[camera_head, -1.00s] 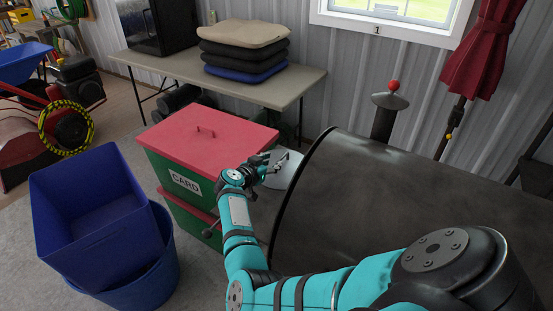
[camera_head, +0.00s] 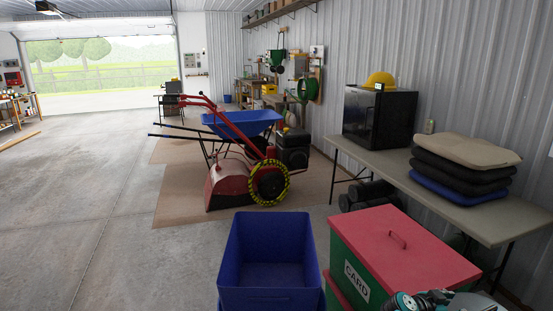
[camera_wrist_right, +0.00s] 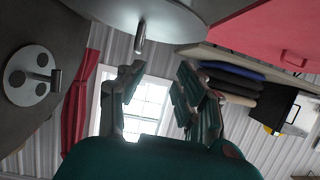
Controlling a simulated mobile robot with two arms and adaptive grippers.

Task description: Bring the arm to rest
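The arm that shows is my right one. A small teal and black part of it (camera_head: 430,301) is at the bottom right of the head view, in front of the red-lidded CARD bin (camera_head: 400,247). My right gripper (camera_wrist_right: 160,76) is in the right wrist view. Its two fingers stand apart with the window (camera_wrist_right: 148,105) visible between them. It is open and holds nothing. My left gripper is not in view.
A blue bin (camera_head: 268,285) stands left of the CARD bin. A table (camera_head: 478,216) with stacked cushions (camera_head: 462,163) and a black box (camera_head: 378,123) runs along the wall. In the wrist view a pale round metal piece (camera_wrist_right: 160,20) is close. Floor at left is clear.

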